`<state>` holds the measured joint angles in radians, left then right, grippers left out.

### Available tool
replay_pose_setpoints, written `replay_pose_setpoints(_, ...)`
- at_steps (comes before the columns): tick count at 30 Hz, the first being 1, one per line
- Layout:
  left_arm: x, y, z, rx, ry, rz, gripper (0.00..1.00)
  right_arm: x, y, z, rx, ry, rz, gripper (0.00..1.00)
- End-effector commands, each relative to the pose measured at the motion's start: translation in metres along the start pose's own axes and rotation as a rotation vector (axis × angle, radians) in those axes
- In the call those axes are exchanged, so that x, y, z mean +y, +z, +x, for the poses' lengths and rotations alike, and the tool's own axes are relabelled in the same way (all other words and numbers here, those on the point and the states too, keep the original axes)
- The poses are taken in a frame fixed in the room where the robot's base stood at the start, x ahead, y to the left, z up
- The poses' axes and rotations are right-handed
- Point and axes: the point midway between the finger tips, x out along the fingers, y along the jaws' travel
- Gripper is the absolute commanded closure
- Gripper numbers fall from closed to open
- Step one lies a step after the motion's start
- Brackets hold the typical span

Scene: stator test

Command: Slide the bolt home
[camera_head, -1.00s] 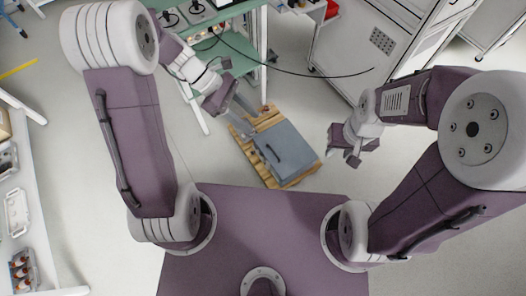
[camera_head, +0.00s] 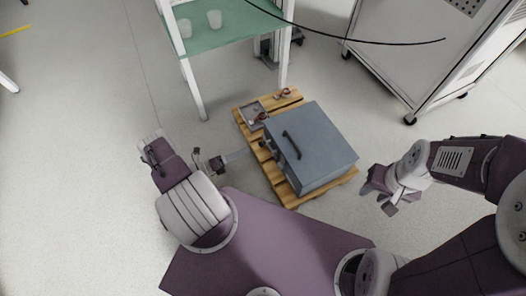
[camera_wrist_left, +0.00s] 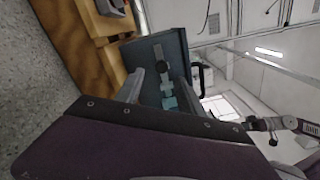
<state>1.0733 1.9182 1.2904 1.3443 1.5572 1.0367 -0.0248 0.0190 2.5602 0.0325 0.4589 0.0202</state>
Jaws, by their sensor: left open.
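A blue-grey box (camera_head: 320,145) with a dark handle on its lid sits on a wooden pallet (camera_head: 286,196). In the left wrist view the box's side face (camera_wrist_left: 146,52) carries a pale blue-grey bolt fitting (camera_wrist_left: 166,88). Its full shape and the bolt's position are partly hidden. My left gripper (camera_head: 236,156) is open at the left of the box, fingers pointing toward that face.
A small metal tray (camera_head: 248,108) and red-ended parts (camera_head: 285,93) lie on the pallet behind the box. A green-topped table (camera_head: 235,27) stands behind, and a white cabinet (camera_head: 400,60) at back right. A dark cable crosses above.

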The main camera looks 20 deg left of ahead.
Motion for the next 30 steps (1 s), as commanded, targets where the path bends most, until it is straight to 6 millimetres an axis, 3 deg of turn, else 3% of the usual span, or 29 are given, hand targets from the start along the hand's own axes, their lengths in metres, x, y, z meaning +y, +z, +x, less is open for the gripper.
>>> replay_pose_setpoints(5,-0.002,0.0,0.008,0.005,-0.002,0.001,0.55,0.0,0.0,0.001,0.001,0.0,0.0,0.65)
replay_pose_setpoints(12,0.001,-0.002,0.058,0.01,-0.003,0.0,0.55,0.0,0.002,0.019,0.001,0.0,0.0,0.65)
replay_pose_setpoints(18,-0.001,-0.001,0.086,0.006,-0.002,0.002,0.55,0.001,0.003,0.028,0.0,0.0,0.0,0.65)
replay_pose_setpoints(27,-0.003,0.001,0.091,0.003,0.0,0.002,0.55,0.001,0.003,0.028,0.0,0.0,0.0,0.65)
replay_pose_setpoints(28,-0.003,0.001,0.091,0.003,0.0,0.001,0.58,0.001,0.003,0.028,0.0,0.0,0.0,0.65)
replay_pose_setpoints(30,-0.003,0.001,0.091,0.003,0.0,0.002,0.77,0.001,0.003,0.028,0.0,0.0,0.0,0.65)
